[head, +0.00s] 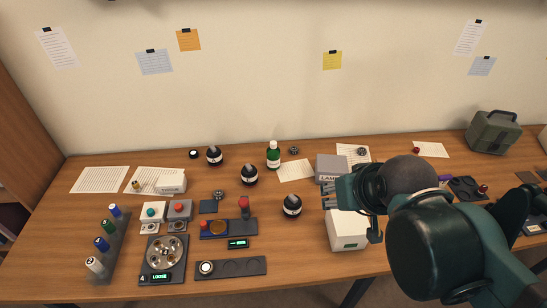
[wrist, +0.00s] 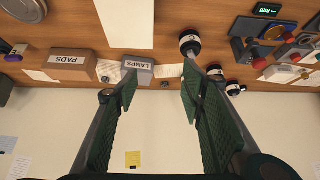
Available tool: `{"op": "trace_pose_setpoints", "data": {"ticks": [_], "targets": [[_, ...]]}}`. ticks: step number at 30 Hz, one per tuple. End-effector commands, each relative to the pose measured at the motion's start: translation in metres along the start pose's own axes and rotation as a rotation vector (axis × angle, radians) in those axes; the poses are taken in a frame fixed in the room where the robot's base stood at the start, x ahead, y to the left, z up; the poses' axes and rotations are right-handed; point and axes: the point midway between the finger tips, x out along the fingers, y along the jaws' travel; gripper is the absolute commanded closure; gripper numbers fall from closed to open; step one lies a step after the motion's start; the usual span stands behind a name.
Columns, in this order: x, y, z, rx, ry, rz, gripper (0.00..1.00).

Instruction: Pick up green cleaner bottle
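The green cleaner bottle (head: 273,157) stands upright near the back of the table in the head view. It has a white cap and a white label. I cannot make it out in the wrist view, where a finger may hide it. My gripper (head: 327,196) is in the air to the right of and nearer than the bottle, above a white box. The wrist view shows my gripper (wrist: 159,78) open, its two green-padded fingers wide apart with nothing held between them.
Dark round bottles (head: 249,175) (head: 292,206) stand left of my gripper. A grey LAMPS box (head: 331,169) is right of the bottle, and a paper sheet (head: 296,171) lies between them. The white box (head: 348,240) is below my gripper. A small round metal part (head: 294,150) lies beside the bottle.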

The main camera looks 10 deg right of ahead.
Motion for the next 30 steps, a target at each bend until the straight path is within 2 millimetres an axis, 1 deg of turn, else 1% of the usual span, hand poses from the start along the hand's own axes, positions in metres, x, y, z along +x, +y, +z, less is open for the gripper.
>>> {"op": "trace_pose_setpoints", "data": {"ticks": [9,12,23,26,30], "targets": [[0.0,0.0,0.0,0.0,0.0,0.0,0.6],[0.0,0.0,0.0,0.0,0.0,0.0,0.49],[0.0,0.0,-0.001,-0.004,-0.001,0.0,0.49],[0.0,-0.001,-0.004,-0.016,-0.005,-0.001,0.49],[0.0,-0.002,-0.014,-0.052,-0.017,-0.004,0.49]]}}
